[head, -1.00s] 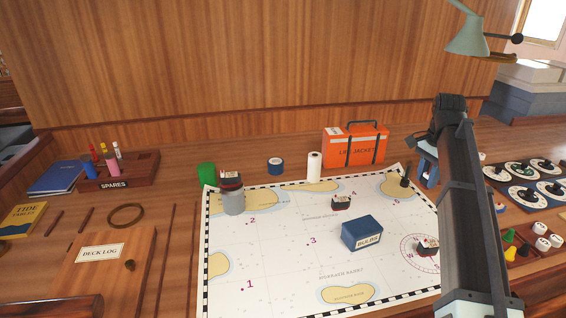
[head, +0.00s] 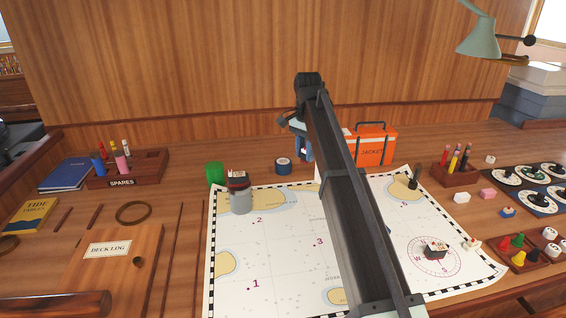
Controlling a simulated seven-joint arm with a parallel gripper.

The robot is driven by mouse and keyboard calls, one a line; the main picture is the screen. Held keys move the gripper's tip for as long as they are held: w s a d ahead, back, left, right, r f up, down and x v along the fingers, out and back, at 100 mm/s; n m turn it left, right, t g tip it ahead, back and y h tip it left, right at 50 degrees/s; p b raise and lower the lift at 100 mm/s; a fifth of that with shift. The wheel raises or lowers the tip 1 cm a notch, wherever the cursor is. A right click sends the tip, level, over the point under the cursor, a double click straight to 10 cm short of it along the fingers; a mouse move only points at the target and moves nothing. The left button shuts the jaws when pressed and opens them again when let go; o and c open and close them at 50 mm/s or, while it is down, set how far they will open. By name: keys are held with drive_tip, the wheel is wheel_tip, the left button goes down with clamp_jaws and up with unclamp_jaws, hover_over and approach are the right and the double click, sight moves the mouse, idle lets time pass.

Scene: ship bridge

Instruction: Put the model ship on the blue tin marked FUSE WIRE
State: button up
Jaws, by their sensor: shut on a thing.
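My gripper (head: 304,152) hangs at the back middle of the desk, to the right of a blue roll (head: 283,166). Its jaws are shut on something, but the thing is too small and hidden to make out. A small dark, red and white model ship (head: 237,180) sits on a grey cylinder (head: 241,202) at the chart's upper left. A similar ship (head: 435,249) rests on the compass rose at right. No FUSE WIRE label is readable. The blue BULBS box and a third ship, seen on the chart earlier, are hidden behind my arm.
The chart (head: 270,262) covers the middle desk. A pencil holder (head: 456,174) and game-piece tray (head: 520,252) are right; the spares rack (head: 125,170) is left.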

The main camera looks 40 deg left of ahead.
drive_tip(key=a+r, duration=0.1)
drive_tip(key=a, duration=0.6)
wheel_tip(320, 180, up, 2)
drive_tip(key=n, duration=0.2)
hover_over(280, 164)
drive_tip(key=shift+w+a+f, duration=0.1)
drive_tip(key=shift+f, duration=4.85)
drive_tip(key=shift+f, duration=0.15)
drive_tip(key=o, duration=1)
wheel_tip(280, 164, up, 12)
drive_tip(key=shift+r, duration=0.2)
